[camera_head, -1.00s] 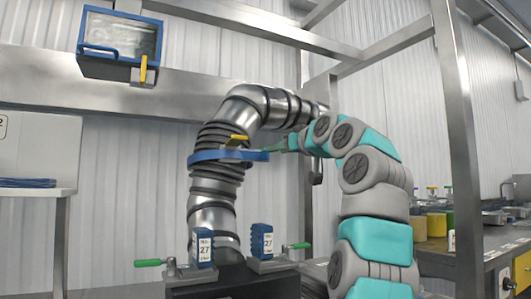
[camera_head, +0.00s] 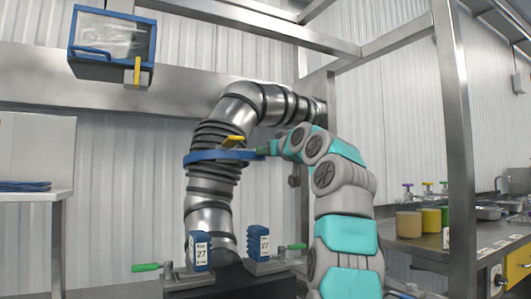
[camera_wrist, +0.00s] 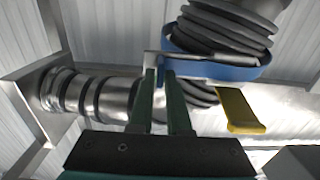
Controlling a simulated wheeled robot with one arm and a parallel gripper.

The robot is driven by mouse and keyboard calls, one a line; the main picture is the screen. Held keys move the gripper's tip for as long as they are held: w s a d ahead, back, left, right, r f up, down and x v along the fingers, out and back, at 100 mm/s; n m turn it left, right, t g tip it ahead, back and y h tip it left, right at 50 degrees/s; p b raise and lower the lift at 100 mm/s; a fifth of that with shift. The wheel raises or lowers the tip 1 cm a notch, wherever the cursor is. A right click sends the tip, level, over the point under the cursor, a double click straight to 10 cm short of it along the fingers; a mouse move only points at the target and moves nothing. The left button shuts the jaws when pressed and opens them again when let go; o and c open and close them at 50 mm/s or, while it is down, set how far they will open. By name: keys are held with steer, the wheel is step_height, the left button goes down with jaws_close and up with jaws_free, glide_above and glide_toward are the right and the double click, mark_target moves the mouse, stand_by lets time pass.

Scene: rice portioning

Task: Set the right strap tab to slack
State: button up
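A blue strap (camera_head: 205,156) rings the ribbed metal duct, and also shows in the wrist view (camera_wrist: 225,72). A yellow tab (camera_head: 233,141) sticks up at a slant from the strap's front; in the wrist view the yellow tab (camera_wrist: 238,112) is right of my fingers, apart from them. My gripper (camera_head: 268,150) is at the strap's right end. In the wrist view the green fingertips of my gripper (camera_wrist: 160,75) stand a little apart, with a bit of blue and a metal bracket between or behind them. Whether they grip it is unclear.
Two blue blocks marked 27 (camera_head: 199,251) (camera_head: 258,244) stand below the duct, with green-handled clamps (camera_head: 147,267) beside them. A blue-framed box (camera_head: 111,43) with a yellow latch hangs upper left. A steel post (camera_head: 455,140) and a counter with jars stand right.

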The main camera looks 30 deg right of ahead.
jaws_close()
stand_by(1.0)
steer(key=a+b, duration=0.1)
steer(key=a, duration=0.2)
steer(key=shift+s+a+b, duration=0.1)
steer(key=shift+a+b, duration=0.2)
steer(key=shift+a, duration=0.45)
steer(key=shift+o, duration=2.2)
jaws_free()
steer(key=shift+d, duration=0.1)
